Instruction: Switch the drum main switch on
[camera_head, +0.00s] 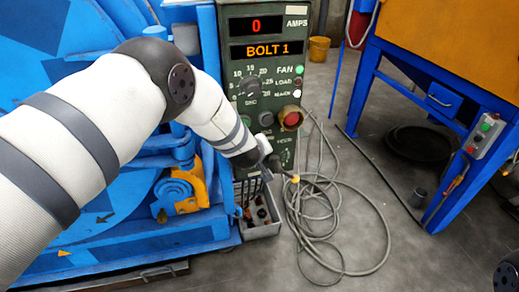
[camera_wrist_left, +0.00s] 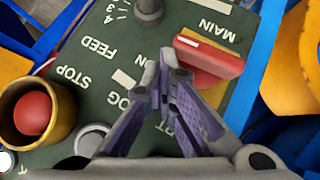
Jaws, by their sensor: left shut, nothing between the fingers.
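The drum's main switch is a red rotary handle (camera_wrist_left: 208,55) with a white line, beside the word MAIN in the left wrist view. It sits on the green control panel (camera_head: 262,88). In the head view my arm and gripper hide it. My left gripper (camera_wrist_left: 160,72) is shut and empty, its purple-padded fingers together. Its tips are close beside the red handle; I cannot tell whether they touch it. In the head view the left gripper (camera_head: 275,166) is at the panel's lower part. My right gripper is not in view.
A grey box (camera_head: 262,228) sits below the panel. A loose cable coil (camera_head: 335,215) lies on the floor. Blue machinery (camera_head: 120,185) stands left.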

